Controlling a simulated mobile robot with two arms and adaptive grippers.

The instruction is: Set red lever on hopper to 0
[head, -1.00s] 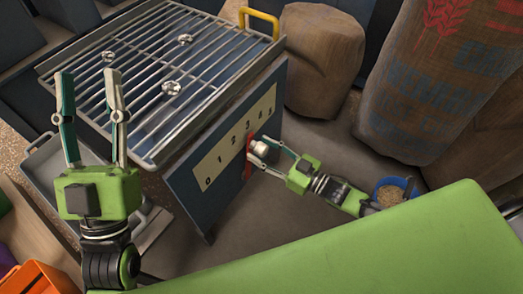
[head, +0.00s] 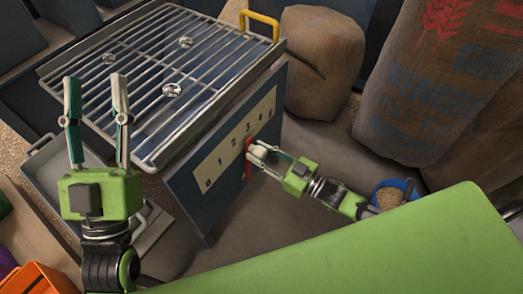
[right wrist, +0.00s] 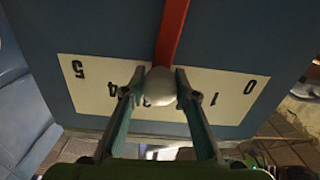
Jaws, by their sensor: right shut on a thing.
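The hopper (head: 205,215) is a dark blue box with a metal grate on top. Its front face has a cream scale plate (head: 222,158) numbered 0 to 5. The red lever (head: 248,168) has a pale round knob; the red arm also shows in the right wrist view (right wrist: 172,30). The knob (right wrist: 161,86) covers the scale between the 1 and the 5, around 2 to 3. My right gripper (head: 261,152) is shut on the knob, one finger on each side. My left gripper (head: 96,98) is open and empty, raised in front of the grate's left side.
A brown sack (head: 320,60) stands behind the hopper, and a larger printed sack (head: 415,90) is at the right. A blue bucket of grain (head: 393,192) stands beyond my right arm. A grey tray (head: 45,165) is at the left and an orange crate (head: 35,280) at the lower left.

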